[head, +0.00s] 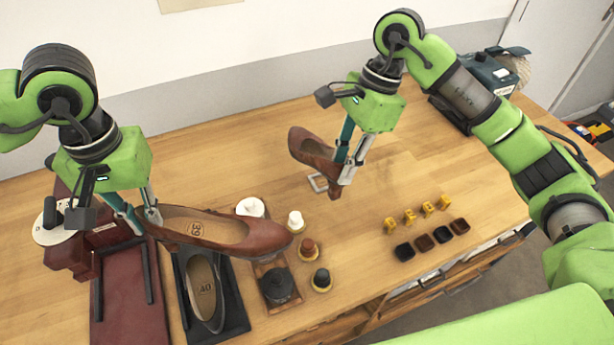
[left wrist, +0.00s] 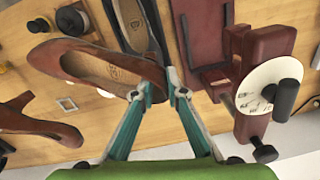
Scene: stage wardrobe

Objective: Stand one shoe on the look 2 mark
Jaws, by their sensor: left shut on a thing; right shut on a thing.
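A brown heeled shoe (head: 225,232) marked 39 inside is held at its heel end by my left gripper (head: 138,217), above the table, toe pointing right. It also shows in the left wrist view (left wrist: 85,68) beside the fingertips of my left gripper (left wrist: 158,88). My right gripper (head: 343,172) is shut on a second brown heeled shoe (head: 312,150), held tilted with its toe to the upper left. That shoe also shows in the left wrist view (left wrist: 38,125). A pale square outline (head: 316,183) lies on the table close below it, partly hidden; I cannot read any look number.
A black shoe (head: 205,290) marked 40 lies on a dark mat, beside a maroon stand with a white dial (head: 52,222). Several polish pots and brushes, yellow markers (head: 416,214) and small dark trays (head: 442,235) stand nearby. A grey machine (head: 478,88) is at the back right.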

